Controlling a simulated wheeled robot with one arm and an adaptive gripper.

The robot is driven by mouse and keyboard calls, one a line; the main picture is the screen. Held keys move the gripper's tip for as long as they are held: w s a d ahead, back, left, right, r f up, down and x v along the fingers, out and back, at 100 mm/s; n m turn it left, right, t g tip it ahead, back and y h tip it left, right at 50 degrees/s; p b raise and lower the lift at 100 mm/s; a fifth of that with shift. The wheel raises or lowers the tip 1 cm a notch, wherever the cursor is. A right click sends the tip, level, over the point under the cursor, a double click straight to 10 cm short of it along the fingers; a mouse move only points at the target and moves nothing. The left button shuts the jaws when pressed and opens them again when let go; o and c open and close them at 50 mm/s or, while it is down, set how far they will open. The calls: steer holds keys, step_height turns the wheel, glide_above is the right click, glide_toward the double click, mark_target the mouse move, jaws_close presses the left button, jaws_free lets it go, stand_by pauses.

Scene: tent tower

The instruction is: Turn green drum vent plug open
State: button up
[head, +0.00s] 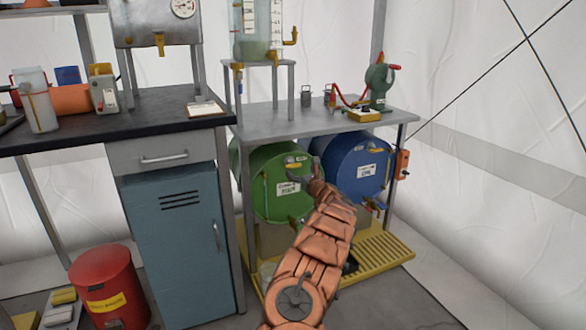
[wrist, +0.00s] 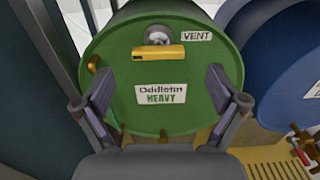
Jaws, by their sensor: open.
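The green drum (head: 268,200) lies on its side under the grey bench, its round face toward me. In the wrist view the drum face (wrist: 110,60) fills the middle. Its vent plug (wrist: 158,52) has a yellow bar handle lying nearly level across a grey round fitting, near the top of the face, beside a "VENT" label (wrist: 197,36). A label (wrist: 161,94) below reads "Oddlefin HEAVY". My gripper (wrist: 160,82) is open and empty, its fingers spread either side of that label, below the plug. In the head view my gripper (head: 303,172) is in front of the drum's right side.
A blue drum (head: 354,165) lies close on the right, with a tap (head: 373,204) low on its face. The bench top (head: 290,120) is above both drums. A yellow grated tray (head: 385,248) lies below. A blue cabinet (head: 175,250) stands left, and a red bin (head: 106,285) beside it.

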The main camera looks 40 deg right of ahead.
mark_target(295, 166)
steer(key=x, duration=0.3)
steer(key=shift+f, duration=0.1)
steer(key=shift+b+x, duration=0.35)
steer(key=shift+x, duration=1.1)
steer(key=shift+w, duration=0.35)
steer(key=shift+c, duration=0.2)
steer(key=c, duration=1.1)
